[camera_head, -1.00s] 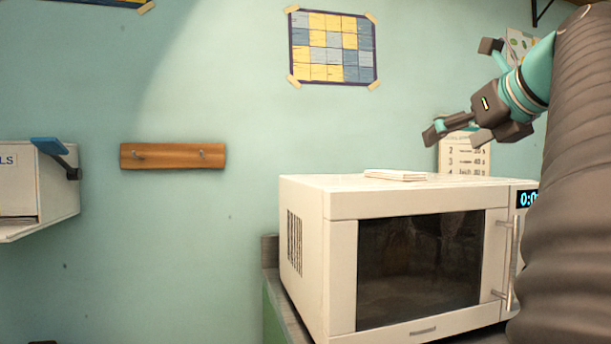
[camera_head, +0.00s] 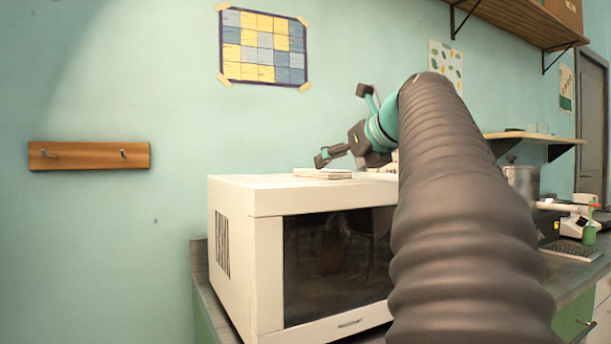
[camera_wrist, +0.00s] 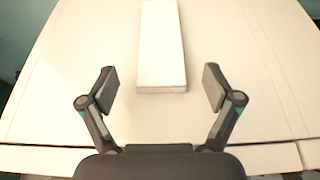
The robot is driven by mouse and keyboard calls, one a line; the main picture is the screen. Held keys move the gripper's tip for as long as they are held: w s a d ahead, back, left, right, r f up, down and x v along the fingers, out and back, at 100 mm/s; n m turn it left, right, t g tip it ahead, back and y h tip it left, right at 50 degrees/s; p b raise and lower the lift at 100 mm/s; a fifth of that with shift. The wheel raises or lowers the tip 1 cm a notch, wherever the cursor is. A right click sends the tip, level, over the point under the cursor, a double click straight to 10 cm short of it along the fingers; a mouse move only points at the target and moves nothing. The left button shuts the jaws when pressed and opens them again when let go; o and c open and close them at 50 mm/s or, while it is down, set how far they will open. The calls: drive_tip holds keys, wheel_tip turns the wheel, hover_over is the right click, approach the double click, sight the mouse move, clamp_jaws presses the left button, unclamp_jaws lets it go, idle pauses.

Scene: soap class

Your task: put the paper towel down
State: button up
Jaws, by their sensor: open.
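The paper towel is a flat white folded stack (camera_head: 322,173) lying on top of the white microwave (camera_head: 262,230). In the wrist view it is a long pale strip (camera_wrist: 162,45) running away from me, its near end in line with the gap between my fingers. My gripper (camera_head: 340,157) is above the microwave top, close to the towel in the head view. In the wrist view my gripper (camera_wrist: 159,82) is open, its fingers spread to either side with nothing held. The exact height between fingers and towel cannot be told.
The microwave stands on a counter (camera_head: 201,290) against the green wall. My arm hides its right side. To the right are a metal pot (camera_head: 522,182), a wall shelf (camera_head: 535,137) and small items on the counter. A wooden hook rail (camera_head: 89,156) is on the wall at left.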

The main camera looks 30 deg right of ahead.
drive_tip(key=shift+x, duration=1.6)
drive_tip(key=c, duration=0.9)
drive_tip(key=shift+r, duration=0.1)
drive_tip(key=shift+r+p, duration=0.55)
drive_tip(key=shift+r, duration=0.95)
drive_tip(key=shift+s+d+r, duration=1.05)
drive_tip(key=shift+s+r, duration=0.2)
drive_tip(key=shift+s, duration=0.35)
drive_tip(key=shift+s+d+r, duration=1)
drive_tip(key=shift+s+r, duration=0.3)
drive_tip(key=shift+s, duration=0.35)
drive_tip(key=shift+s+d+r, duration=1.05)
drive_tip(key=shift+s+r, duration=0.2)
drive_tip(key=shift+s, duration=0.35)
drive_tip(key=shift+d, duration=0.1)
drive_tip(key=shift+s, duration=0.1)
